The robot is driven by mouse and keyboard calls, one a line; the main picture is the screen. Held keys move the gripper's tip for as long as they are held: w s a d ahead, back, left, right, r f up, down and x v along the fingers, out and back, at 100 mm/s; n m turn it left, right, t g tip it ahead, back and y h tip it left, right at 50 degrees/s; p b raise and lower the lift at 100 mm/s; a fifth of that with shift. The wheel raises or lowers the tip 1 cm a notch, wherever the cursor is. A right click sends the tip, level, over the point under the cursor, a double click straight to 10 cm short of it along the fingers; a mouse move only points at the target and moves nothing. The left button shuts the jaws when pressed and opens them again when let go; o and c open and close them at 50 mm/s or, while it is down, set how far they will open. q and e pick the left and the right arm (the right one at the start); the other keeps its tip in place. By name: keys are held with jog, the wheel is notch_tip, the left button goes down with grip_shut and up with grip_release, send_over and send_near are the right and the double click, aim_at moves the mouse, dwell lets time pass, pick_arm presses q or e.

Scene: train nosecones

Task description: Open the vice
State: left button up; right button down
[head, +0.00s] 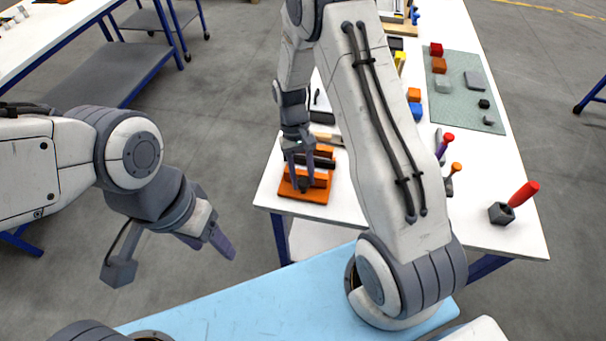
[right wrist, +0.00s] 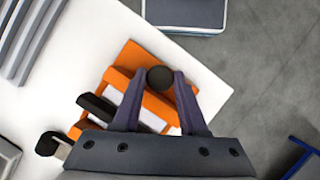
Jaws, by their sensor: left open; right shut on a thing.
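The orange vice (head: 316,195) stands at the near left corner of the white table in the head view. It also shows in the right wrist view (right wrist: 126,55), with a dark jaw block and a black round knob (right wrist: 160,77) at its near-edge end. My right gripper (head: 304,184) is over the vice, its two fingers on either side of the knob and shut on it. The fingers and palm hide part of the vice. My left gripper (head: 218,242) is open and empty, out over the floor left of the table, well apart from the vice.
My right arm hides the table's middle. Another table (head: 50,45) stands at the far left.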

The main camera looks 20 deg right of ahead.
jog(key=shift+r+n+h, duration=0.1)
jog(key=shift+n+h, duration=0.3)
jog(key=shift+n, duration=0.8)
jog(key=shift+w, duration=0.1)
jog(key=shift+w+a, duration=0.1)
dwell(0.4)
jog(key=shift+c, duration=2.2)
grip_release()
jog(key=shift+r, duration=0.1)
